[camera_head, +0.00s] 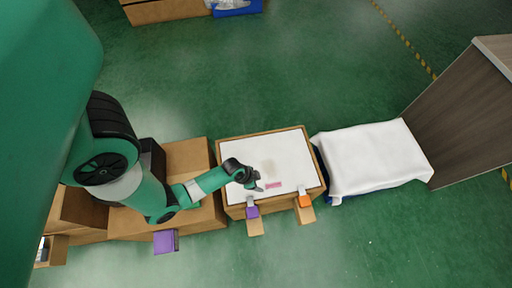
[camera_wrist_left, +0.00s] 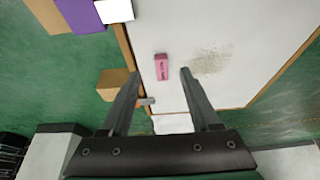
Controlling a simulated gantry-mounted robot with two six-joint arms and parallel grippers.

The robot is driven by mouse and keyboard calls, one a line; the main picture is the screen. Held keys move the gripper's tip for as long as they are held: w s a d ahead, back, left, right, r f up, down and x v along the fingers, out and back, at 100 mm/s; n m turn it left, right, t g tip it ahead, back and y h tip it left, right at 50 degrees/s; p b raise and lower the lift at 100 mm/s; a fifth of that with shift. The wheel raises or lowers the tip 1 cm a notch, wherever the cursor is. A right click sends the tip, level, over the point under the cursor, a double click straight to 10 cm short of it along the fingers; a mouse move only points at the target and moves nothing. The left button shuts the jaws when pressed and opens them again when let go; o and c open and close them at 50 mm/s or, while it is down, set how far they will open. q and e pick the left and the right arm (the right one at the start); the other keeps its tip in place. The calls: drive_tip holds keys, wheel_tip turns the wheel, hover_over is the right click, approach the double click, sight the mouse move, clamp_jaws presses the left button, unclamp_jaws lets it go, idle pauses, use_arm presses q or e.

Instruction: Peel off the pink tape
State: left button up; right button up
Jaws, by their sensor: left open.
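The pink tape (camera_head: 273,185) is a short strip lying on the white board (camera_head: 290,150), near its front edge. It also shows in the left wrist view (camera_wrist_left: 161,67), with small dark marks on it. My left gripper (camera_head: 258,186) is over the board, just left of the tape. In the left wrist view its two fingers (camera_wrist_left: 160,72) are spread apart, with the tape in the gap between their tips. Nothing is between the fingers in their grip. The height of the fingertips above the board is hard to tell. My right gripper is not in view.
A greyish smudge (camera_wrist_left: 209,61) marks the board beside the tape. A purple block (camera_head: 252,212) and an orange block (camera_head: 304,201) sit at the board's front edge. A white cloth (camera_head: 375,155) covers something to the right. Brown boxes (camera_head: 190,157) stand left.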

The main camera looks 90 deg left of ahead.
sight(266, 186)
use_arm(q)
drive_tip(key=b+x, duration=0.4)
drive_tip(key=x, duration=0.3)
drive_tip(key=shift+w, duration=0.2)
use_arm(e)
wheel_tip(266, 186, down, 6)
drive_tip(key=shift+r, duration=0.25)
use_arm(q)
drive_tip(key=shift+r, duration=0.1)
clamp_jaws()
